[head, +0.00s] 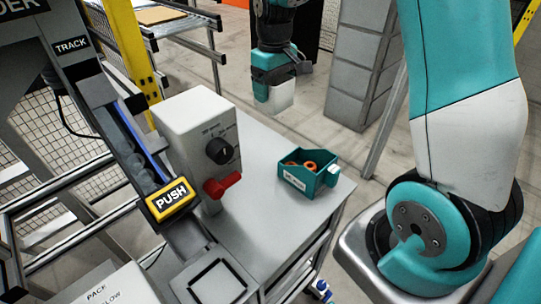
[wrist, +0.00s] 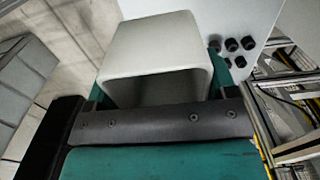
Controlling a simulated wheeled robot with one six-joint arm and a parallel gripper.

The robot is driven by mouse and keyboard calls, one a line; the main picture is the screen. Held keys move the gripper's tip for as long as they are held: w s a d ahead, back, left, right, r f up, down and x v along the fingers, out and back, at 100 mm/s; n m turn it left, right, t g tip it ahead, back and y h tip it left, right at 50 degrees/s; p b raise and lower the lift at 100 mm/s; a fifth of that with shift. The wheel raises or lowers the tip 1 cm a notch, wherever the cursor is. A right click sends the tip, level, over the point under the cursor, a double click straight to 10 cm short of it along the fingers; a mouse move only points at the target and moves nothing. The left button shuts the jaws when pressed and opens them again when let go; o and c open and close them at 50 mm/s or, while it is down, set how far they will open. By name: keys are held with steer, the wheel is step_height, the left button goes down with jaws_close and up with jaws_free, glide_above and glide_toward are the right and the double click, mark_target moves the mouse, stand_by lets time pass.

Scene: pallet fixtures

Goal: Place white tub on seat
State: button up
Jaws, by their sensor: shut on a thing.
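My gripper (head: 274,74) is shut on the white tub (head: 274,98) and holds it in the air, beyond the far edge of the grey bench in the head view. The tub fills the upper middle of the wrist view (wrist: 158,50), with a hollow side facing the camera, just beyond my dark gripper bar (wrist: 160,121). The fingertips' contact with the tub is partly hidden. A grey plate with a black square outline, which looks like the seat (head: 217,283), lies at the near end of the bench. The tub is well apart from it.
A white control box (head: 196,130) with a black knob and red lever stands on the bench (head: 262,205). A teal bin (head: 309,178) with orange rings sits to its right. A yellow PUSH sign (head: 171,199) is at left. Bare bench top lies between box and bin.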

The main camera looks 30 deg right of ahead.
step_height(320, 180, down, 18)
steer(key=p, duration=0.3)
steer(key=shift+f+p, duration=0.25)
steer(key=shift+p, duration=0.05)
steer(key=shift+f, duration=0.25)
steer(key=o, duration=0.9)
steer(key=shift+r, duration=0.15)
steer(key=shift+c, duration=0.2)
